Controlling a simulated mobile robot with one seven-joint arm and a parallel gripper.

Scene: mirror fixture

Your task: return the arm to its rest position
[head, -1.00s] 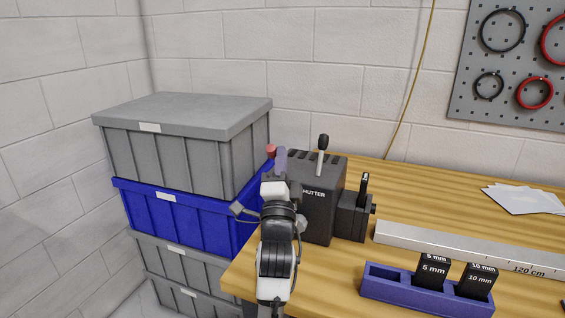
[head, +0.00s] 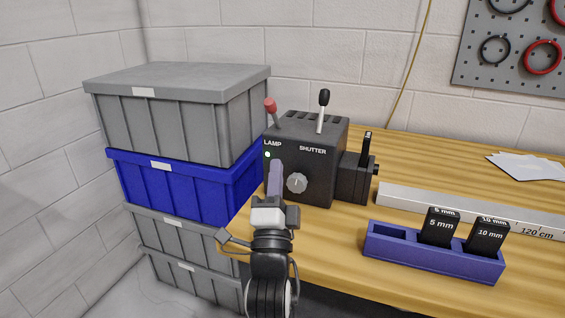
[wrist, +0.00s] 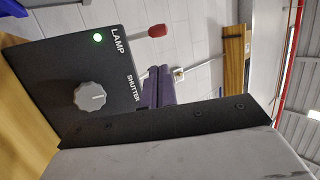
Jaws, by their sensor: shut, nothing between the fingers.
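My gripper (head: 274,178) is in front of the black lamp box (head: 325,165), over the table's left front corner in the head view. Its purple fingers are shut with nothing between them; they also show in the wrist view (wrist: 157,88). The box carries a red-tipped lever (head: 271,108) by the LAMP label, a black-tipped lever (head: 323,110) by SHUTTER, a grey knob (head: 297,183) and a lit green light (wrist: 98,38). I cannot tell whether the fingers touch the box.
Stacked grey and blue crates (head: 180,185) stand left of the wooden table (head: 350,225). A purple holder (head: 430,262) with two black plates, a long metal rail (head: 450,207) and white papers (head: 527,167) lie to the right.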

